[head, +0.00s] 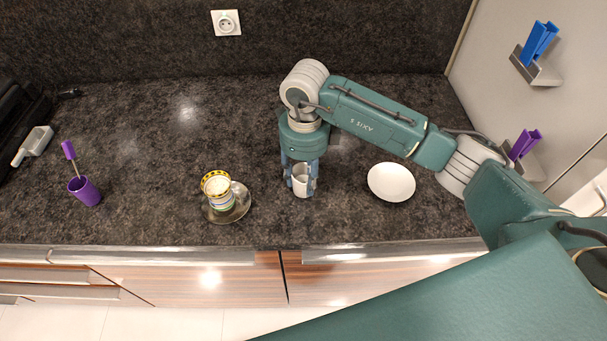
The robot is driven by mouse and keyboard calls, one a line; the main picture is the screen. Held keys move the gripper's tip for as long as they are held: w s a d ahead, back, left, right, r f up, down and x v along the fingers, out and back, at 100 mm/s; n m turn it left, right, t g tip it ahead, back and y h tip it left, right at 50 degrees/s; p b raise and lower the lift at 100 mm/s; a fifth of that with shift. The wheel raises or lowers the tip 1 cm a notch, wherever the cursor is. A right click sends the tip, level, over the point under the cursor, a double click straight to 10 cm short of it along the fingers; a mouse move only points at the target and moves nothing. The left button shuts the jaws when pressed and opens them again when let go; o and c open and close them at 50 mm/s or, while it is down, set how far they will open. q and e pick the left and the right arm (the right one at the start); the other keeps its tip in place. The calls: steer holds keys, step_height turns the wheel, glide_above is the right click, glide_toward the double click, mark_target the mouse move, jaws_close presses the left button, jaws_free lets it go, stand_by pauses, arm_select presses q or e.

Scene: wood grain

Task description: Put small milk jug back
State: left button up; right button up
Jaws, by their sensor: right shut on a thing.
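The small milk jug (301,184) is white and stands upright near the front of the dark worktop, or just above it; I cannot tell which. My right gripper (301,180) points down from above and is shut on the jug, with a finger on each side of it. A white saucer or shallow bowl (391,182) lies to the right of the jug, apart from it. A patterned cup (217,188) with pale content stands on a saucer (240,209) to the left. My left gripper is not in view.
A purple holder with a brush (86,191) stands at the left of the worktop. A grey scoop-like item (34,145) lies behind it. Blue (538,41) and purple (524,145) clips hang on the right wall. The back middle of the worktop (200,110) is clear.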

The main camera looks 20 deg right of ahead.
steer(key=shift+f, duration=0.15)
steer(key=o, duration=1.4)
steer(key=shift+c, duration=0.2)
steer(key=shift+r, duration=0.5)
step_height(320, 180, up, 11)
steer(key=b, duration=0.3)
steer(key=shift+r+b, duration=0.2)
steer(key=shift+b, duration=0.1)
